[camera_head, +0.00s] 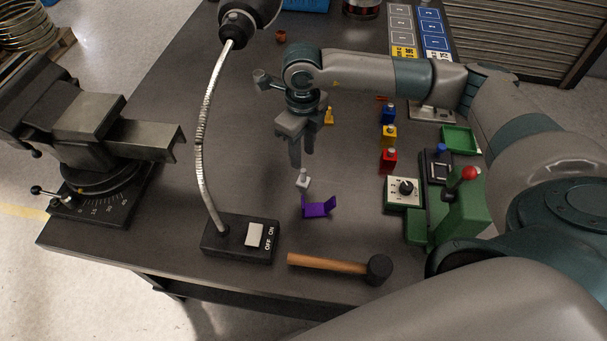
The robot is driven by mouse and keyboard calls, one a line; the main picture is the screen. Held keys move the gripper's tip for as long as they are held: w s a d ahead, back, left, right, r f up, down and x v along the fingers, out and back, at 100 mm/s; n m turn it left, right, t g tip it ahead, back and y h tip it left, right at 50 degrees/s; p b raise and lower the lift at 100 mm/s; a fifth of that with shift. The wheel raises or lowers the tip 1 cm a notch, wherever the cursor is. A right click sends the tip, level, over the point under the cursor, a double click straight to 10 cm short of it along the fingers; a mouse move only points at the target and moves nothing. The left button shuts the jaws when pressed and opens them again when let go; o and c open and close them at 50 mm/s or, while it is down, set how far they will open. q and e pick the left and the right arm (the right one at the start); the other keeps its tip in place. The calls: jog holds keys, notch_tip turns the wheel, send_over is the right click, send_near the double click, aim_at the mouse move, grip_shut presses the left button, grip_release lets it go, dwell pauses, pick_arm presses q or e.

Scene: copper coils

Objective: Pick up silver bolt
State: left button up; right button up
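The silver bolt (303,181) is a small light-grey piece standing on the dark table, near its middle, just behind a purple bracket-shaped piece (319,208). My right gripper (302,158) points down above and slightly behind the bolt. Its two fingers are apart with nothing seen between them, and they look clear of the bolt. My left gripper is not in view.
A lamp (240,238) with a bent neck and a vise (97,139) stand on the left. A hammer (340,265) lies at the front. Red, yellow and blue pieces (389,136) and a control box (404,191) are on the right.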

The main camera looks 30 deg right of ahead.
aim_at(304, 170)
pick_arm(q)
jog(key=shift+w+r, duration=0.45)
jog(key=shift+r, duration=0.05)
pick_arm(e)
jog(key=shift+f, duration=1.25)
pick_arm(q)
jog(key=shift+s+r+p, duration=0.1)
jog(key=shift+p, duration=0.3)
pick_arm(e)
jog(key=shift+s+f+p, duration=0.1)
jog(key=shift+f+p, duration=0.45)
jog(key=shift+f, duration=0.05)
notch_tip(304, 170, down, 3)
jog(key=shift+d+r+p, duration=0.1)
jog(key=shift+p, duration=0.7)
jog(key=shift+f, duration=0.6)
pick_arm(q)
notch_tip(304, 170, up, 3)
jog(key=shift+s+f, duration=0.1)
pick_arm(e)
grip_shut()
